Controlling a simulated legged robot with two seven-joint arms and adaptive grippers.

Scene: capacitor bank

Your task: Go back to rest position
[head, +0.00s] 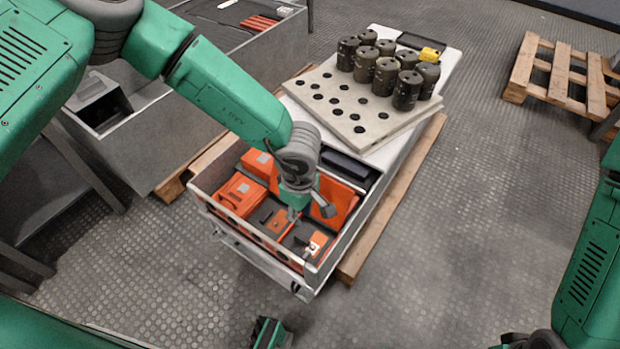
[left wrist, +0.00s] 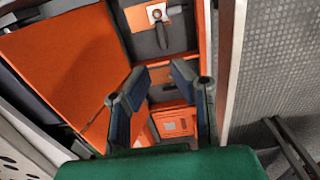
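My left gripper (head: 310,210) hangs over the open drawer (head: 262,252) of the white cabinet in the head view. In the left wrist view its two fingers stand apart with nothing held between them (left wrist: 158,92), so it is open and empty. Orange and dark cases fill the drawer below it. A large orange panel (left wrist: 62,68) lies beside the fingers. A green and black piece (head: 268,333) at the bottom edge of the head view appears to be my right gripper. It is cut off, and its fingers cannot be made out.
A perforated board (head: 352,128) with several dark cylinders (head: 385,70) lies on the cabinet top, beside a yellow item (head: 430,54). Grey bins (head: 165,130) stand to the left. A wooden pallet (head: 560,75) lies at the upper right. The floor right of the cabinet is clear.

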